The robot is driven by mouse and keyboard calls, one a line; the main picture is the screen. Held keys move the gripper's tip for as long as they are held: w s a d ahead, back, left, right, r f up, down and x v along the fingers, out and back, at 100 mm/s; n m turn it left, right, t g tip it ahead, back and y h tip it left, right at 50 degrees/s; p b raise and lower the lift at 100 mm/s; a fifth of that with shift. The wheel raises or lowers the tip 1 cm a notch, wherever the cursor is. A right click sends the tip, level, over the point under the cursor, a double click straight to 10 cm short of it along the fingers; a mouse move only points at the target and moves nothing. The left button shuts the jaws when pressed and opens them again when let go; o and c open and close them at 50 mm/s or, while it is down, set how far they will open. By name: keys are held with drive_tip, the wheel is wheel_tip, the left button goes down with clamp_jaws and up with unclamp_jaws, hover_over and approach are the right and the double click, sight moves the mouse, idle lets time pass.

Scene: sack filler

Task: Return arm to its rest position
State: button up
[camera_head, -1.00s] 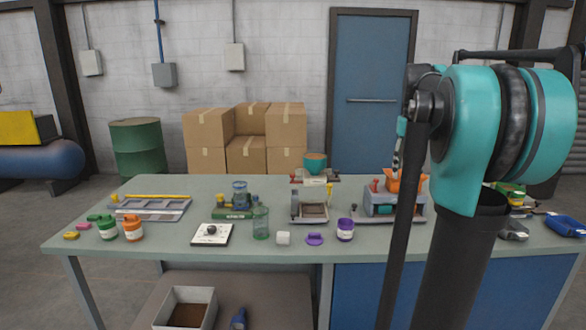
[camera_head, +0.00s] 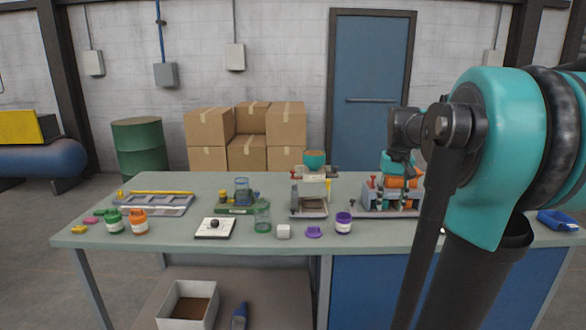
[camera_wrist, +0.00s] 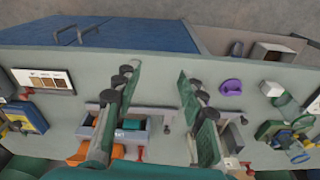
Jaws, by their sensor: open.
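My arm (camera_head: 490,150) stands at the right of the head view, bent, with its wrist (camera_head: 405,128) reaching left over the bench's right part. My gripper (camera_head: 392,190) hangs down from it and is partly lost against the grey machine with orange and teal parts (camera_head: 380,202). In the wrist view my gripper (camera_wrist: 156,112) shows two green fingers set wide apart with nothing held between them. The grey machine (camera_wrist: 134,139) appears below and between the fingers. I cannot tell the height of the fingertips above it.
The bench (camera_head: 180,228) carries bottles, a purple jar (camera_head: 343,222), a white block (camera_head: 284,231), a scale (camera_head: 214,227) and a hopper stand with a teal bowl (camera_head: 314,160). A blue tray (camera_head: 557,220) lies at the right end. Free bench surface shows along the front.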

drive_tip(key=s+a+f+n+t, duration=0.1)
drive_tip(key=s+a+f, duration=0.4)
drive_tip(key=s+f, duration=0.4)
drive_tip(key=s+a+f+t, duration=0.2)
drive_tip(key=s+a+f, duration=0.3)
drive_tip(key=s+f, duration=0.4)
wheel_tip(320, 180, down, 6)
drive_tip(key=shift+r+n, duration=0.25)
drive_tip(key=shift+n, duration=0.15)
drive_tip(key=shift+w, duration=0.1)
